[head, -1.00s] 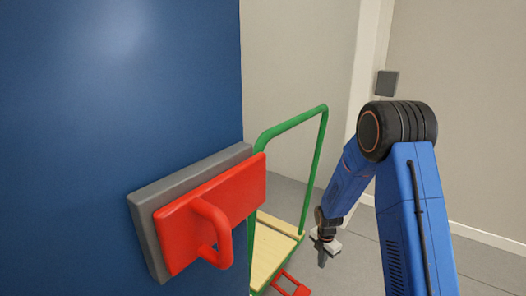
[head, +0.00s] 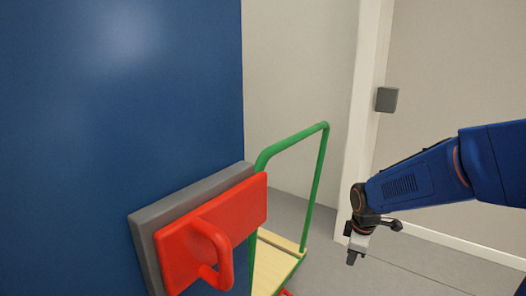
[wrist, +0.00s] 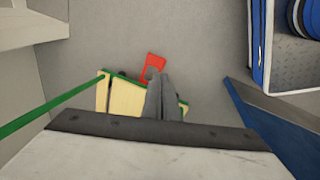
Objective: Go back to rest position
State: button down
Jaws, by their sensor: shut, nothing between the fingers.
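My gripper (head: 351,260) hangs at the end of my blue arm on the right of the head view, pointing down. It is shut and empty. In the wrist view its grey fingers (wrist: 162,98) are together, over the area of the cart and touching nothing that I can make out.
A green-railed cart (head: 320,160) with a wooden deck (wrist: 127,98) stands left of my gripper. A red plate with a handle (head: 245,205) sits on a grey block against a large blue panel (head: 120,100). A red piece (wrist: 153,64) lies by the cart. Floor on the right is clear.

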jog(key=s+r+m, duration=0.3)
jog(key=s+m, duration=0.1)
jog(key=s, duration=0.4)
jog(key=s+d+r+m+t, duration=0.1)
jog(key=s+r+m, duration=0.3)
jog(key=s, duration=0.4)
jog(key=s+r+m+t, duration=0.1)
jog(key=s+r+m, duration=0.2)
jog(key=s+m, duration=0.2)
jog(key=s, duration=0.3)
jog(key=shift+s+d+r, duration=0.2)
jog(key=shift+s+r, duration=0.05)
jog(key=shift+s, duration=0.05)
